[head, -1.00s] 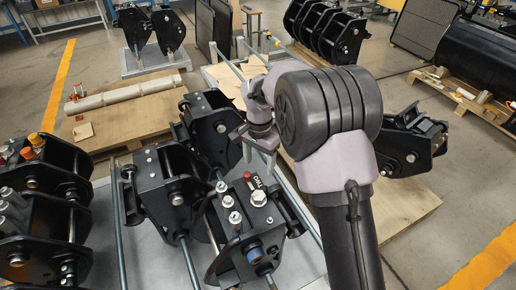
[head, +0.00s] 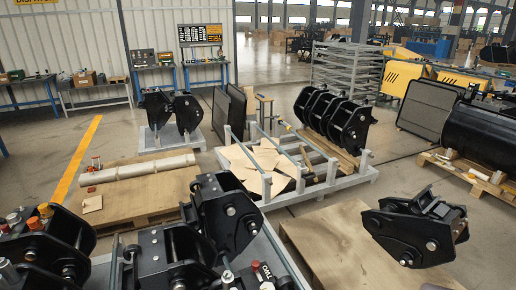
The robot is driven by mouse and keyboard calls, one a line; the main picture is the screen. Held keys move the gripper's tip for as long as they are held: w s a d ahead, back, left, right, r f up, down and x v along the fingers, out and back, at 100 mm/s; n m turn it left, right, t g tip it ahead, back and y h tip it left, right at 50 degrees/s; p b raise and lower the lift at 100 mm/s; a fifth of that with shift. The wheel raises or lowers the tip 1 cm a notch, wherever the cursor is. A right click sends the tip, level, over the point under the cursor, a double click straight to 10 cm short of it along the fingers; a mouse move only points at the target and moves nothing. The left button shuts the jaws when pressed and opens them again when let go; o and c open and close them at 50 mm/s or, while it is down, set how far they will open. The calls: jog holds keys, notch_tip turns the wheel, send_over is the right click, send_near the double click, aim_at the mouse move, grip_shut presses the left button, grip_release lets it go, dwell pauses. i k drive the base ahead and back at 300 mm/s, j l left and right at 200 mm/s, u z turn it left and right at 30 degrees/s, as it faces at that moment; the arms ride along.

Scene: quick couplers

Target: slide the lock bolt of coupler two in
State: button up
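The coupler labelled TWO (head: 265,272) is cut off by the bottom edge of the head view, a little right of the bottom centre. Only its top shows, with the white lettering and a small red cap (head: 255,265). I cannot make out its lock bolt in this view. My gripper is not in view, so I cannot tell its position relative to the coupler.
Other black couplers (head: 165,250) crowd the bottom left and centre. A separate black coupler (head: 416,228) rests on a wooden pallet (head: 335,245) at right. A grey rack with cardboard (head: 255,170) stands behind. Open floor (head: 300,218) lies between.

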aim_at(256, 266)
jog(key=l+u, duration=0.25)
jog(key=u, duration=0.15)
jog(key=l+u, duration=0.35)
jog(key=i+j, duration=0.05)
